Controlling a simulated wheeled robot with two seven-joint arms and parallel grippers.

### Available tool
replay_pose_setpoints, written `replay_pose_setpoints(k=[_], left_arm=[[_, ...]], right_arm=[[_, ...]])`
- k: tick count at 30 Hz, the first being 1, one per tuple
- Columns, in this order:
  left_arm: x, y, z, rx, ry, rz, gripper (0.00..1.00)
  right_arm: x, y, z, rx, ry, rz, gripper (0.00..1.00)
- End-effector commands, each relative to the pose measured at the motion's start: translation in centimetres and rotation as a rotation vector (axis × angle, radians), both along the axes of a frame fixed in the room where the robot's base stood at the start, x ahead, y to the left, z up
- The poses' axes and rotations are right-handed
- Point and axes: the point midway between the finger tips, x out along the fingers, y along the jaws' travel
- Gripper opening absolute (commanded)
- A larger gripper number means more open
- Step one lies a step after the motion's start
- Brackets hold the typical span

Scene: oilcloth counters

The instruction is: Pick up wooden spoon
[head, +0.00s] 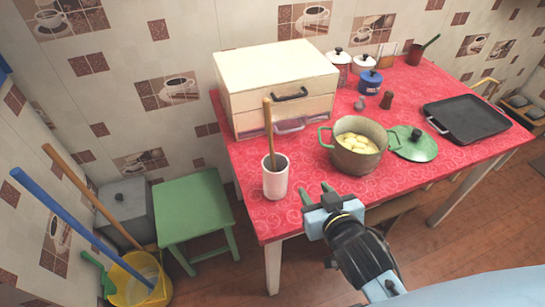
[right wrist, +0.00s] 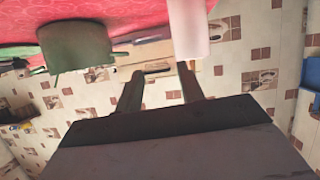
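The wooden spoon (head: 268,125) stands nearly upright in a white cup (head: 275,182) at the table's near left edge, its handle rising in front of the cream drawer box. Its lower end is hidden inside the cup. My right gripper (head: 318,193) is to the right of the cup, near the table's front edge, apart from cup and spoon. Its two fingers are spread with nothing between them; they also show apart in the right wrist view (right wrist: 160,82). There the picture is upside down, and the white cup (right wrist: 188,30) appears beyond the fingers. My left gripper is out of view.
A green pot (head: 357,163) with pale food stands right of the cup on the red table (head: 310,222), its lid (head: 414,150) beside it. The drawer box (head: 275,75) stands behind. A black griddle (head: 466,117) lies right. A green stool (head: 194,205) stands left.

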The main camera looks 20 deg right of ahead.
Motion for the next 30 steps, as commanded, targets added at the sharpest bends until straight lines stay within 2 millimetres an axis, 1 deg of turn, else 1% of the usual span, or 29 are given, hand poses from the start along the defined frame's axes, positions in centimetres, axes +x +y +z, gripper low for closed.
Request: replay_pose_setpoints(k=[1,4,7,10,14,24,27,30], left_arm=[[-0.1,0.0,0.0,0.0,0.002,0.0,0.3],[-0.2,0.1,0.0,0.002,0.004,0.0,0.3],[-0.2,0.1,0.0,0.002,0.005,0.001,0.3],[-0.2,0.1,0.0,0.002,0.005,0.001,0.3],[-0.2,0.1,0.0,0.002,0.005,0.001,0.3],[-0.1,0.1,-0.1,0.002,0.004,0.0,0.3],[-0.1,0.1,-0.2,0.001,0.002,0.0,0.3],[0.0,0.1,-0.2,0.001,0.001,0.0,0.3]], right_arm=[[0.8,0.7,0.9,0.008,-0.077,0.018,0.39],[1.9,2.0,2.7,0.023,-0.217,0.063,0.39],[2.4,3.2,4.0,0.035,-0.311,0.108,0.39],[2.6,4.0,4.7,0.044,-0.365,0.138,0.39],[3.5,4.4,5.0,0.049,-0.389,0.153,0.39],[9.1,5.0,5.0,0.046,-0.387,0.152,0.39],[10.2,5.1,4.9,0.047,-0.386,0.152,0.39],[10.7,5.1,4.9,0.047,-0.385,0.151,0.39]])
